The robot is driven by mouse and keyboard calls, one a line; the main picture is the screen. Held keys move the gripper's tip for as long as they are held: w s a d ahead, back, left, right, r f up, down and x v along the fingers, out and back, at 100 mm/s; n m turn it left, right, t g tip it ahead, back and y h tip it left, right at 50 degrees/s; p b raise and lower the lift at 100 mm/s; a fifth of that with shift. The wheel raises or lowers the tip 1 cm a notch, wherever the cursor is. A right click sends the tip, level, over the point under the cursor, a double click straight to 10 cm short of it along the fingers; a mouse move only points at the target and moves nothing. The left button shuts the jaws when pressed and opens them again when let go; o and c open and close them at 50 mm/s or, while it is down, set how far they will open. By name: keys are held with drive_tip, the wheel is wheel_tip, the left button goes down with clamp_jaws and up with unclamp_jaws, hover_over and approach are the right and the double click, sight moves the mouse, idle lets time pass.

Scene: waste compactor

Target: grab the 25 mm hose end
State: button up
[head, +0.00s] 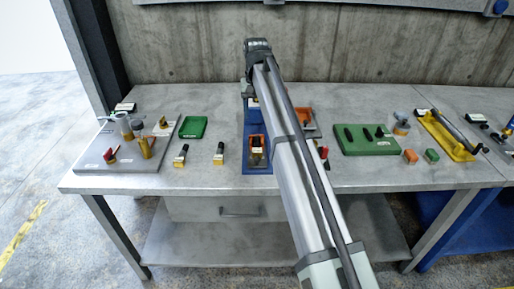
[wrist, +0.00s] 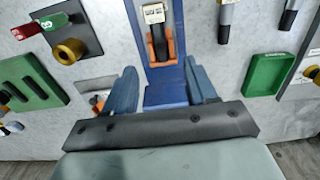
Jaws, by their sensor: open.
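My gripper (wrist: 162,90) is open in the wrist view, with its two blue-grey fingers apart and nothing held between them. Beyond the fingers lies a blue stand (wrist: 167,75), and farther out on it is a black and orange piece with a white label (wrist: 158,42). In the head view this piece (head: 257,152) sits at the front of the blue stand (head: 257,170), partly beside my arm. The label is too small to read, so I cannot tell whether this is the 25 mm hose end. My gripper is mostly hidden by my arm in the head view.
Two black and yellow pieces (head: 180,155) (head: 218,153) stand left of the blue stand, near a green tray (head: 192,127). A grey board (head: 125,160) with several fittings lies farther left. A green block (head: 365,147) and yellow holder (head: 448,143) lie right.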

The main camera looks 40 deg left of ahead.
hover_over(257, 144)
wheel_tip(257, 144, down, 8)
drive_tip(key=shift+a+f, duration=0.15)
drive_tip(key=shift+f, duration=0.05)
drive_tip(key=shift+s+d+f, duration=0.1)
drive_tip(key=shift+d+f, duration=0.05)
drive_tip(key=shift+f, duration=1.2)
drive_tip(key=shift+d+f, duration=0.1)
drive_tip(key=shift+f, duration=1.2)
clamp_jaws()
